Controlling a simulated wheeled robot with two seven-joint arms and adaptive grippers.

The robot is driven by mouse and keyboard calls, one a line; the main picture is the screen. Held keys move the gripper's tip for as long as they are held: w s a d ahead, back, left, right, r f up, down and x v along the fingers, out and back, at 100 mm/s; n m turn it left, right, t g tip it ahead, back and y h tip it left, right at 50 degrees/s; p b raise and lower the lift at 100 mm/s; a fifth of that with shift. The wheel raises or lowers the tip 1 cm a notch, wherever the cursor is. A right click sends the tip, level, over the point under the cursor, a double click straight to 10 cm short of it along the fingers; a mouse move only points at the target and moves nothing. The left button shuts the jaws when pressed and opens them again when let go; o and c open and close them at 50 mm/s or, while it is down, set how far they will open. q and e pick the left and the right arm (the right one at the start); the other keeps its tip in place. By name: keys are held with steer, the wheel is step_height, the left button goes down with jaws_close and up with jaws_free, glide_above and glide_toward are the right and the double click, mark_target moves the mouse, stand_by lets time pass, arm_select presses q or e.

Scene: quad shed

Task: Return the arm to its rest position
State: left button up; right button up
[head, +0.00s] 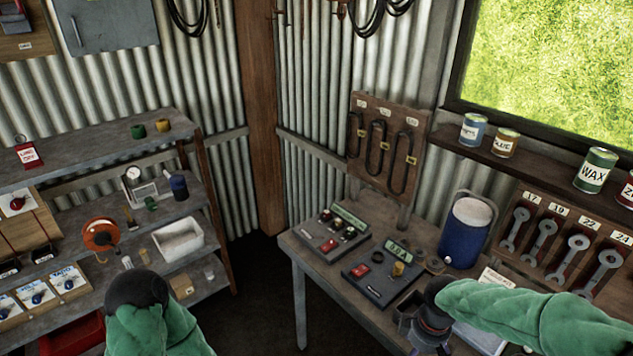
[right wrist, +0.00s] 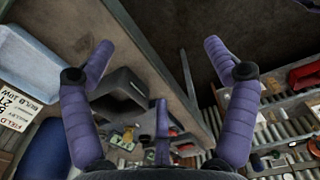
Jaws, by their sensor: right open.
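My right arm comes in from the right over the workbench (head: 375,310) in the head view. Its gripper (head: 425,338) is at the bottom edge, above the bench's near part. In the right wrist view the purple fingers of this gripper (right wrist: 158,48) are spread wide with nothing between them. A dark grey holder (right wrist: 120,92) on the bench shows behind the fingers. My left arm (head: 150,318) shows at the bottom left as a green sleeve with a black rounded end, and its gripper is out of view.
A blue cooler (head: 466,234) stands behind my right arm, with a spanner board (head: 520,205) to its right. Loaded shelves (head: 95,150) stand at left. Dark floor (head: 262,290) lies free between shelves and bench.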

arm_select(q)
step_height(320, 180, down, 7)
steer(key=b, duration=0.6)
steer(key=shift+w+d+b, duration=0.15)
steer(key=shift+w+b, duration=0.15)
arm_select(e)
steer(key=s+a+f+m+y, duration=0.1)
steer(key=s+a+f+m, duration=0.2)
steer(key=f, duration=0.7)
steer(key=s+a+f+m+y, duration=0.1)
steer(key=s+a+f+m, duration=0.2)
steer(key=a+f, duration=0.3)
steer(key=s+a+f+m+y, duration=0.1)
steer(key=s+a+f+m, duration=0.3)
steer(key=f, duration=1.2)
steer(key=shift+a+f+m+y, duration=0.25)
steer(key=shift+a+m+y, duration=0.05)
steer(key=shift+m+y, duration=0.1)
steer(key=shift+o, duration=0.5)
steer(key=shift+s, duration=0.1)
